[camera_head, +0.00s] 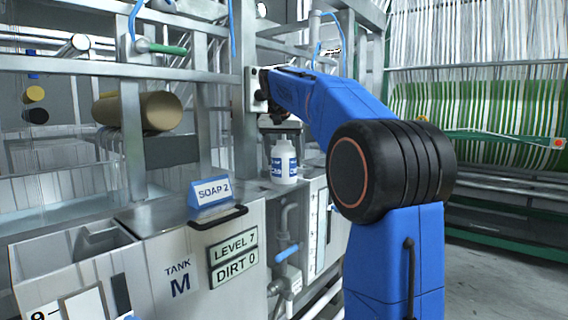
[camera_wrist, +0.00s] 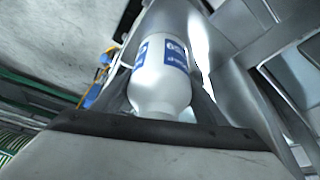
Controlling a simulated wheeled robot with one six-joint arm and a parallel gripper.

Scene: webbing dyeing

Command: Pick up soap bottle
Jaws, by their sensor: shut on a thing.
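The soap bottle (camera_head: 284,163) is white with a blue and white label. It is upright in the head view, beside the SOAP 2 sign and below the end of my arm. My gripper (camera_head: 282,132) is shut on the bottle near its top; the fingers are mostly hidden or dark in the head view. In the wrist view the bottle (camera_wrist: 162,75) lies between the fingers, its label facing partly to the camera. I cannot tell whether its base touches the metal ledge below.
A tank (camera_head: 170,250) marked M, with LEVEL 7 and DIRT 0 plates, stands at the front left. The blue SOAP 2 sign (camera_head: 211,195) sits on its top. A metal frame post (camera_head: 243,110) rises close behind the bottle. Pipes (camera_head: 285,235) run below. Open floor (camera_head: 480,275) lies right.

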